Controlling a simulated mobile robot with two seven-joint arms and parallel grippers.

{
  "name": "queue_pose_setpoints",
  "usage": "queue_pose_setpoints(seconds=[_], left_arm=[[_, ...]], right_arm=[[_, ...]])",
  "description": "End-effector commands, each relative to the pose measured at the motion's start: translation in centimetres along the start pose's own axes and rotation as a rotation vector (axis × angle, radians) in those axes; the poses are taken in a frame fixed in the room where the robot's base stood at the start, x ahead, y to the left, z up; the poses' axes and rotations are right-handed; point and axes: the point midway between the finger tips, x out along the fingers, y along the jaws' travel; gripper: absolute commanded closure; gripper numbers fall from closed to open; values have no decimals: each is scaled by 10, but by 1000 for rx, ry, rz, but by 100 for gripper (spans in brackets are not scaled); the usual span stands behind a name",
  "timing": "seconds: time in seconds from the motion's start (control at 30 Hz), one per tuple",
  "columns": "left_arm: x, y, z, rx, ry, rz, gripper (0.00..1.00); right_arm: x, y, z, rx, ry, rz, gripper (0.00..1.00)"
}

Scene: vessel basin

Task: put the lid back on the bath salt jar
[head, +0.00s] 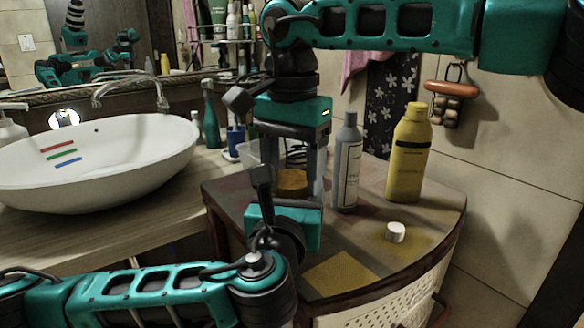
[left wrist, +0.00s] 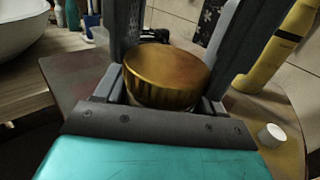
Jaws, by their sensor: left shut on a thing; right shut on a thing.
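The gold lid (head: 292,182) is between the grey fingers of my right gripper (head: 292,172), which reaches down from above and is shut on it. The lid fills the middle of the left wrist view (left wrist: 165,75) and looks level, with a ribbed side. My left gripper (head: 284,205) comes in from below, just under the lid, and is shut. The bath salt jar is hidden beneath the lid and behind my left gripper. I cannot tell whether the lid touches the jar.
A grey bottle (head: 347,162), a yellow bottle (head: 405,155) and a small white cap (head: 395,232) stand on the cabinet top (head: 440,215), right of my grippers. The white basin (head: 95,160) is at the left. A yellow cloth-like patch (head: 342,274) lies near the front edge.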

Motion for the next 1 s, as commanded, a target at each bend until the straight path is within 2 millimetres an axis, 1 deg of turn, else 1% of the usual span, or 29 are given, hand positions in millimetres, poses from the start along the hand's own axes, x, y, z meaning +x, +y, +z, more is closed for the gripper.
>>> queue_pose_setpoints(seconds=[0.03, 0.2, 0.23, 0.37, 0.5, 0.6, 0.9, 0.93, 1.0], left_arm=[[0, -1, 1, 0, -2, -2, 100], [0, -1, 1, -1, -2, -3, 100], [0, -1, 1, -1, -2, -3, 100], [0, -1, 1, -1, -2, -4, 100], [-1, -1, 1, -1, -2, -4, 100], [-1, -2, 1, -1, -2, -5, 100], [-1, -2, 1, -1, -2, -6, 100], [-1, -2, 1, -1, -2, -6, 100], [-1, -2, 1, -1, -2, -6, 100]], right_arm=[[0, 0, 0, 0, 0, -2, 53], [0, 0, 0, 0, 0, -2, 69], [0, 0, 0, 0, 0, -3, 71], [0, -1, 0, 53, 0, -3, 71], [0, -1, 0, 200, -1, -3, 71], [0, -1, 0, 268, 0, -4, 71], [-1, -1, 0, 284, 0, -5, 71], [-1, -1, 0, 284, 1, -5, 31], [-1, -1, 0, 284, 1, -5, 25]])
